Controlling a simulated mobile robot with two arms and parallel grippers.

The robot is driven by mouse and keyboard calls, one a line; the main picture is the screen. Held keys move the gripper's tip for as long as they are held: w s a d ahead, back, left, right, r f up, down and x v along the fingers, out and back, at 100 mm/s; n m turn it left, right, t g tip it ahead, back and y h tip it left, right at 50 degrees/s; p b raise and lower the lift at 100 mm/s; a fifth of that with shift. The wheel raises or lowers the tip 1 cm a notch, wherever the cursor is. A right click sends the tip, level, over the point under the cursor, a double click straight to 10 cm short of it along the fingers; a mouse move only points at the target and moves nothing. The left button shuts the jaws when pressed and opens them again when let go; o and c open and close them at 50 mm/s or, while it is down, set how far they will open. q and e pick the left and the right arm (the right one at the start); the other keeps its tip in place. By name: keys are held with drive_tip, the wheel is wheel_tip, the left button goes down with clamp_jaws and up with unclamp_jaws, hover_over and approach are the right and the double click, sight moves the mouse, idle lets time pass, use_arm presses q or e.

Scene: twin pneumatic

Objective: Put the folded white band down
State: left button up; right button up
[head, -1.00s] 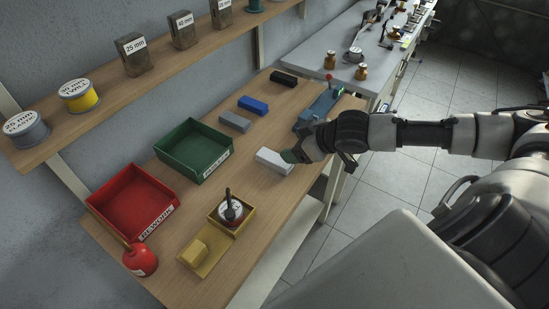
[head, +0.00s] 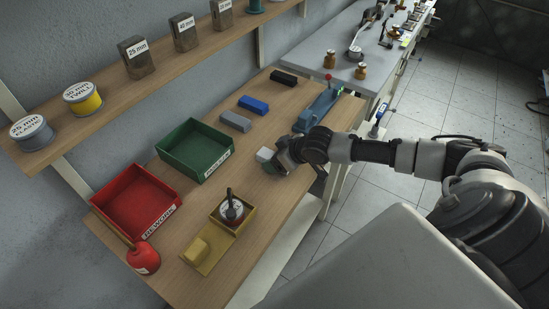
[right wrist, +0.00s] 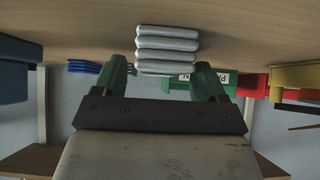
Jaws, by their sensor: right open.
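The folded white band shows in the right wrist view (right wrist: 167,45) as a stack of pale layers against the wooden bench top, seen upside down. My right gripper (right wrist: 163,76) is open, with its green fingers apart on either side of the band's near part. Gaps show between the fingers and the band. In the head view, my right gripper (head: 275,160) is low over the bench's front half and hides most of the band, with only a pale end (head: 264,154) showing. My left gripper is not in view.
The wooden bench (head: 185,225) carries a green bin (head: 211,163), a red bin (head: 158,222), a yellow tray (head: 202,266), a red oil can (head: 143,257), and grey (head: 235,121), blue (head: 254,105) and black (head: 284,77) folded bands.

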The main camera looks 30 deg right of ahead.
drive_tip(key=shift+w+a+f, duration=0.1)
drive_tip(key=shift+w+f, duration=0.05)
drive_tip(key=c, duration=1.1)
